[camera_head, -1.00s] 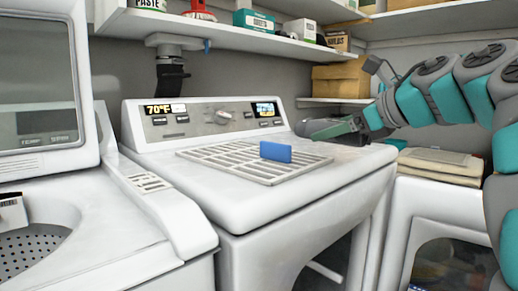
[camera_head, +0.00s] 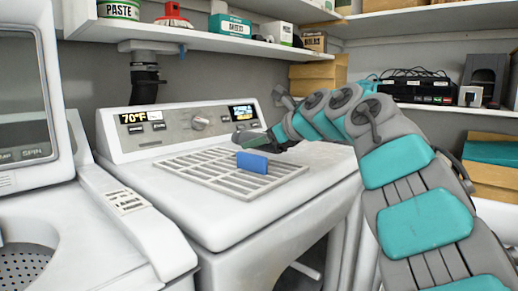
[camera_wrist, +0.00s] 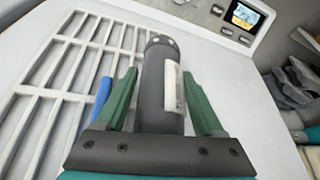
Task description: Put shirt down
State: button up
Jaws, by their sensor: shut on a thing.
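My gripper (camera_head: 256,138) is over the right back part of the white washer top (camera_head: 335,160), near the control panel. In the wrist view its green fingers (camera_wrist: 160,95) are shut on a dark grey cylinder (camera_wrist: 152,75) with a white piece on its side. No thing that I can clearly tell as a shirt shows. The cylinder's far end points over the white top beside the slatted grate (camera_head: 205,178). I cannot tell whether it touches the top.
A small blue upright piece (camera_head: 252,162) stands on the grate, close to my gripper. The control panel (camera_head: 185,122) rises behind. A shelf (camera_head: 200,35) with boxes hangs above. Another white machine (camera_head: 120,235) stands at left. The washer top's front right is clear.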

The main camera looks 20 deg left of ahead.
aim_at(259, 151)
jog(key=shift+f, duration=1.5)
jog(key=shift+f, duration=0.25)
jog(key=o, duration=1.2)
jog(key=shift+r, duration=0.1)
jog(key=shift+o, duration=0.2)
jog(key=shift+d+r, duration=0.1)
jog(key=shift+r, duration=0.1)
jog(key=b+v, duration=0.2)
jog(key=v, duration=1)
jog(key=shift+s+f+b, duration=0.1)
jog(key=shift+b, duration=0.2)
